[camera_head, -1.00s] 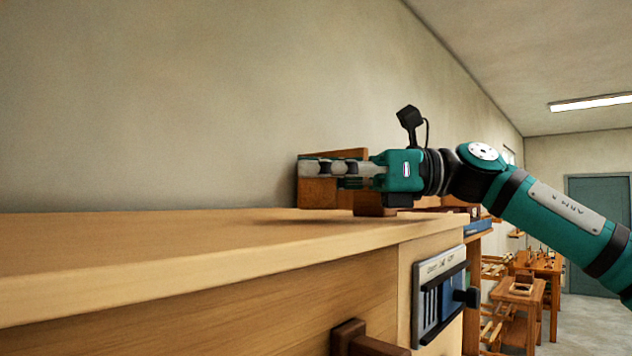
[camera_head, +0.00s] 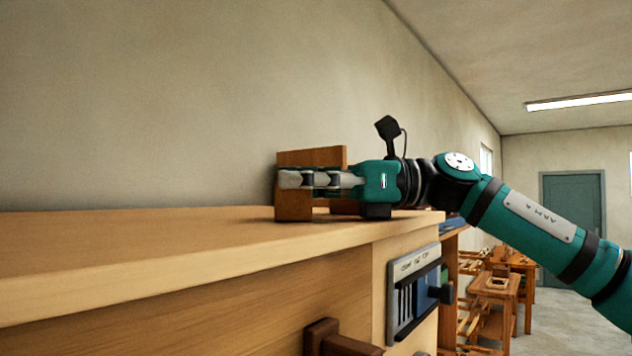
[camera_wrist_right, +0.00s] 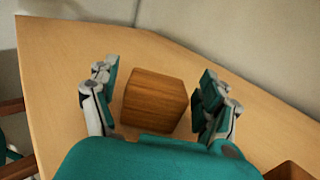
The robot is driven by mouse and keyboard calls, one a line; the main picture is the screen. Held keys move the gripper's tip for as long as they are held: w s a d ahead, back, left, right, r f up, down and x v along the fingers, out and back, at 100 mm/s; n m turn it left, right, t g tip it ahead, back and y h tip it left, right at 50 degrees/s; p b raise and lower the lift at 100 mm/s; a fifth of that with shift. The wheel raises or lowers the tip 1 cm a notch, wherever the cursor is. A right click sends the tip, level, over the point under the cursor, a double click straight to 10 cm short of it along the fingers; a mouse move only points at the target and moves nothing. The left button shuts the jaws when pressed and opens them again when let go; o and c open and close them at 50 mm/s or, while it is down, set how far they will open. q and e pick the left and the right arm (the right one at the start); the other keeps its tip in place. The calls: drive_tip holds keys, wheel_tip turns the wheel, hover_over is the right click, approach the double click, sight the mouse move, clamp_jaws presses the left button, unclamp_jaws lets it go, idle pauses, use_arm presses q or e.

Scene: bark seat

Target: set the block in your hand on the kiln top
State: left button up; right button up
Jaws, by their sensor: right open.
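The brown wooden block (camera_head: 294,207) stands on the pale kiln top (camera_head: 140,235), near its back right. My right gripper (camera_head: 310,180) is around the block, and its fingers hide the block's middle in the head view. In the right wrist view the block (camera_wrist_right: 155,100) sits between the two spread fingers of the gripper (camera_wrist_right: 158,95), with a gap on each side. The bare kiln top (camera_wrist_right: 60,80) shows around it. My left gripper is in neither view.
A wall (camera_head: 190,100) rises behind the kiln top. A panel (camera_head: 413,290) and a dark wooden handle (camera_head: 338,340) are on the front. Wooden tables (camera_head: 495,290) stand beyond at right. The kiln top left of the block is clear.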

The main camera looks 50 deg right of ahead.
drive_tip(key=shift+s+d+f+b, duration=0.1)
drive_tip(key=shift+s+d+b, duration=0.15)
drive_tip(key=shift+d+b, duration=0.1)
drive_tip(key=b+v, duration=0.3)
drive_tip(key=v, duration=0.7)
drive_tip(key=shift+b, duration=0.3)
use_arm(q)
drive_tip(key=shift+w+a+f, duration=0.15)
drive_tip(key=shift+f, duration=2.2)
use_arm(e)
drive_tip(key=shift+s+d, duration=0.35)
drive_tip(key=shift+s, duration=0.05)
